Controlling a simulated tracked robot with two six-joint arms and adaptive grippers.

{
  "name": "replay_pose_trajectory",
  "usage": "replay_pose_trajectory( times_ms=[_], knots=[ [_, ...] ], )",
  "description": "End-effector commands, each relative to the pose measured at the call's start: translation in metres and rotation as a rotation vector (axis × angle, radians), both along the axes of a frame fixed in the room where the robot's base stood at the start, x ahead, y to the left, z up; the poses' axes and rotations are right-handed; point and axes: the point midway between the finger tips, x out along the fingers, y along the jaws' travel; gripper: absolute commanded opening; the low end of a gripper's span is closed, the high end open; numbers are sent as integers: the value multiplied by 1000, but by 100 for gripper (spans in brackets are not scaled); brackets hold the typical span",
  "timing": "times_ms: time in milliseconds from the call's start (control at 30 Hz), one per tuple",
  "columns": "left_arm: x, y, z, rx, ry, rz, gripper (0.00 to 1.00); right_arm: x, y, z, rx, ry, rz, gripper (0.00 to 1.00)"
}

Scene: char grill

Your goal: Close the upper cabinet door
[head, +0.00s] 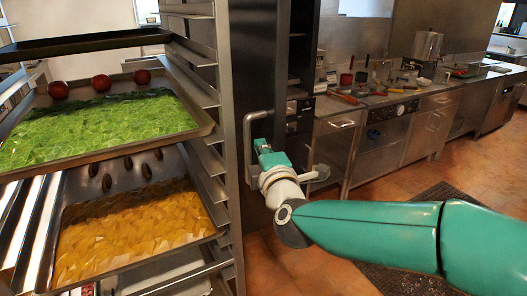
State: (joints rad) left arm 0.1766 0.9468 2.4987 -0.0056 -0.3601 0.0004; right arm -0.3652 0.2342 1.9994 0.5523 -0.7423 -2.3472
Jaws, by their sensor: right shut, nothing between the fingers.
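A tall dark steel door panel (255,65) stands in the middle of the head view, with a bent metal bar handle (247,135) on its left side. To the right of the panel is a narrow dark opening with shelves (297,85), so the door looks open; its exact angle is hard to tell. My right gripper (262,148) is shut and empty, in front of the panel and just right of the handle. I cannot tell whether it touches either. My left gripper is not in view.
A rack (228,200) on the left, close to the door, holds trays of chopped greens (95,130) and yellow pieces (130,235). A steel counter (350,115) with utensils runs along the right. A dark floor mat (440,197) lies before it.

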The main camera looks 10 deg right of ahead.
Motion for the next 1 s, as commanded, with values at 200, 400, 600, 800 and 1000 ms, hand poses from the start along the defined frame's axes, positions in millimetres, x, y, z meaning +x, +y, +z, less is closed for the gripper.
replay_pose_trajectory(
  times_ms=[200, 400, 600, 800, 1000],
  knots=[
    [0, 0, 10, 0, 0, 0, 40, 39, 0, 1, 0, 2, 0, 0],
    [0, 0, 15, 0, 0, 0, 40, 58, -1, 0, 0, 2, -1, 0],
    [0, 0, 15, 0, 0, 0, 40, 62, -1, -1, 0, 1, 0, 0],
    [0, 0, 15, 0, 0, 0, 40, 62, -1, -1, 0, 1, -1, 0],
    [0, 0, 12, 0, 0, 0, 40, 64, -6, -1, 0, 0, 1, 0]
  ],
)
